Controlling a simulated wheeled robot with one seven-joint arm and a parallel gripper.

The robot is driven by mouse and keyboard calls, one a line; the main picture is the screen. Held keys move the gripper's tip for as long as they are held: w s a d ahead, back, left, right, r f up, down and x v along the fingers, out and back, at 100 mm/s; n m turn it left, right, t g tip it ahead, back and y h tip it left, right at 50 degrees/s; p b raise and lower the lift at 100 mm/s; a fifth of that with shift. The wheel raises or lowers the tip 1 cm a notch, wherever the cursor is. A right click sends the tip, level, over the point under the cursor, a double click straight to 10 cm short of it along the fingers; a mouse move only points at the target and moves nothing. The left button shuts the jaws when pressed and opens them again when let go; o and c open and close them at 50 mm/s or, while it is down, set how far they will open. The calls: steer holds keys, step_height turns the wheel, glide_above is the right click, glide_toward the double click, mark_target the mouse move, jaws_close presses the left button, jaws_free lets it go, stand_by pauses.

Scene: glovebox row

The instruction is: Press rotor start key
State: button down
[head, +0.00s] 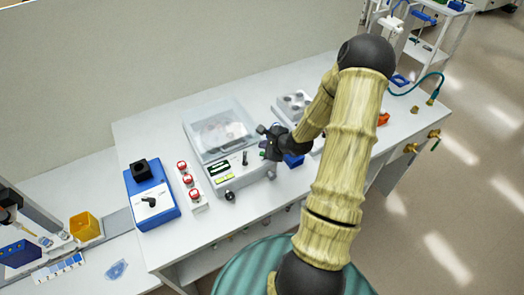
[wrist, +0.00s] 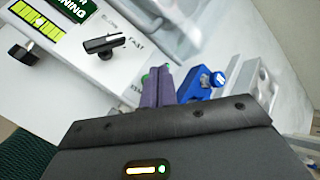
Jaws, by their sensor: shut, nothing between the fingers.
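The machine with a clear lid (head: 222,131) stands on the white bench, its sloped front panel (head: 236,177) toward me. In the wrist view the panel has a dark display with green lettering (wrist: 72,8), a yellow-green bar display (wrist: 38,20) and a black lever (wrist: 104,44). My gripper (head: 265,146) is at the panel's right end; in the wrist view its purple fingers (wrist: 160,82) are together and empty. Partly covered lettering beginning "STA" shows beside them. Green shows at the fingertips; I cannot tell whether it is the key or the fingers, or whether they touch the panel.
A blue box with a black knob (head: 151,200) and a rack of red-capped vials (head: 189,181) stand left of the machine. A blue object (head: 293,161) is close right of my gripper and shows in the wrist view (wrist: 203,83). A grey block with wells (head: 293,104) stands behind.

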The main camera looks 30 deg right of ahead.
step_height(320, 180, up, 4)
steer(key=p, duration=0.3)
steer(key=shift+f, duration=0.1)
stand_by(0.7)
steer(key=s+a+r+n+g+h+b, duration=0.1)
steer(key=s+a+r+n, duration=0.5)
steer(key=n, duration=0.6)
steer(key=s+a+r+n+g+h+b, duration=0.1)
steer(key=s+a+r+n+g+b, duration=0.2)
steer(key=s+a+n, duration=0.6)
step_height(320, 180, up, 3)
steer(key=s+n+g, duration=0.2)
steer(key=n, duration=0.1)
steer(key=shift+s+a, duration=0.35)
steer(key=shift+a, duration=0.05)
